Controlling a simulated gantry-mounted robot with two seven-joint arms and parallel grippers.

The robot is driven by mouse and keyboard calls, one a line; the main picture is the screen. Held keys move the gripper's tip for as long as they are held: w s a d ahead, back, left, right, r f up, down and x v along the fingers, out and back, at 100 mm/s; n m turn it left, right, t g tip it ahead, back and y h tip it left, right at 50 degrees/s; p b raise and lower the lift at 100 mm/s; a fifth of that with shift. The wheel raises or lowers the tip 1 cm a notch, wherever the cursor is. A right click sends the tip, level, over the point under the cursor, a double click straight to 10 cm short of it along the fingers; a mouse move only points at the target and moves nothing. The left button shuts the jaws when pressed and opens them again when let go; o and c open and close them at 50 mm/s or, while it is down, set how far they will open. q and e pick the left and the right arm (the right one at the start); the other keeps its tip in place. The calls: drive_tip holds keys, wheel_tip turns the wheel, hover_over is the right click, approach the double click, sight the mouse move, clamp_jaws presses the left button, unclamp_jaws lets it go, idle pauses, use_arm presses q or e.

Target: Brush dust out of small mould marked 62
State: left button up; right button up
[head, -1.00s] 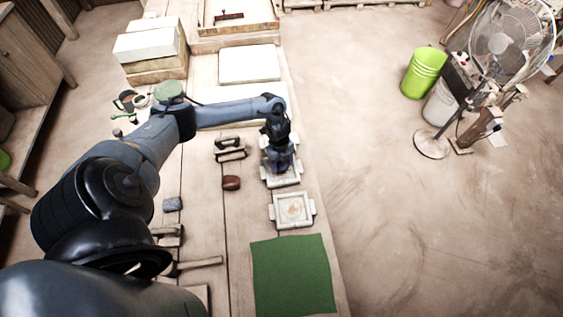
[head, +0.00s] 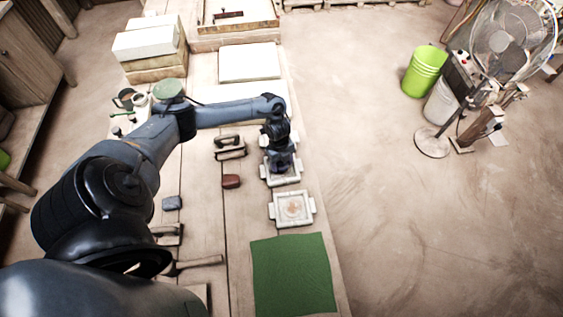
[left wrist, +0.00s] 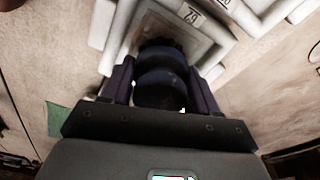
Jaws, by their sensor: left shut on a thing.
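The small mould marked 62 (left wrist: 118,38) is a pale square frame with a recessed bed, and its number plate reads upside down in the left wrist view. In the head view, it appears to be the mould (head: 286,181) under my left gripper. My left gripper (head: 281,160) is shut on a dark, rounded brush (left wrist: 160,85), which is over the mould's bed. The brush tip and the gripper hide part of the bed, and I cannot tell whether the bristles touch it. My right gripper is out of view.
Another pale mould (head: 309,207) lies nearer, with a reddish mark in its bed. A green mat (head: 291,275), red-brown block (head: 231,181), grey block (head: 172,203) and wooden tools (head: 229,148) lie on the bench. Open floor is to the right.

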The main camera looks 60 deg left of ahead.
use_arm(q)
drive_tip(key=shift+f+b, duration=0.4)
drive_tip(key=shift+f, duration=0.25)
drive_tip(key=shift+a+r, duration=0.1)
drive_tip(key=shift+s+a, duration=0.2)
drive_tip(key=shift+a, duration=0.1)
drive_tip(key=shift+s+a, duration=0.3)
drive_tip(key=shift+a, duration=0.25)
drive_tip(key=shift+s+a, duration=0.15)
drive_tip(key=shift+s+d+p, duration=0.25)
drive_tip(key=shift+d+p, duration=0.25)
drive_tip(key=shift+p, duration=0.35)
drive_tip(key=shift+s+d+p, duration=0.1)
drive_tip(key=shift+d+p, duration=0.7)
drive_tip(key=shift+d, duration=0.65)
